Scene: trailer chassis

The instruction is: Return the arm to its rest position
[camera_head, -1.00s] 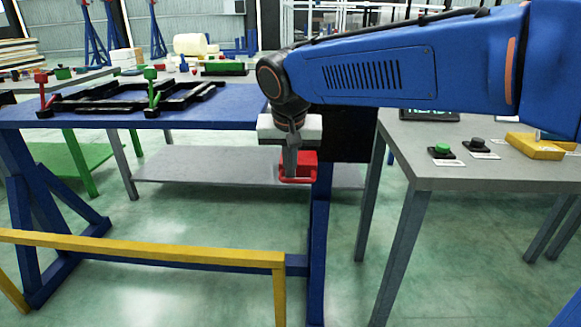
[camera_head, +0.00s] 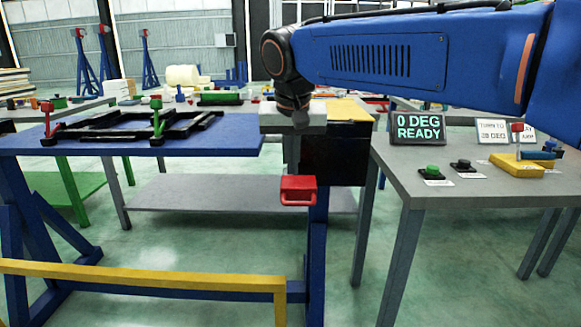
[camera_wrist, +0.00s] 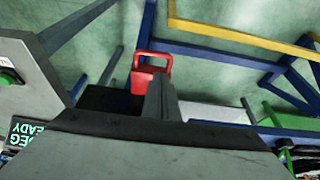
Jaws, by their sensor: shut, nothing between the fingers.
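My blue arm reaches in from the upper right in the head view. My gripper (camera_head: 293,150) hangs from its end, pointing down, in front of a black box (camera_head: 335,158) at the right end of the blue table. Its narrow fingers are closed together and empty. A red handle (camera_head: 298,190) sits just below the fingers and looks apart from them in the head view. The wrist view shows the closed fingers (camera_wrist: 160,99) close to the red handle (camera_wrist: 151,72). Part of the black box is hidden behind my gripper.
The blue table (camera_head: 200,143) carries a black chassis frame (camera_head: 135,125) with red and green clamps. A grey table (camera_head: 440,185) at right holds buttons, a yellow block (camera_head: 517,165) and a display (camera_head: 418,127) reading "0 DEG READY". A yellow rail (camera_head: 140,275) crosses the front.

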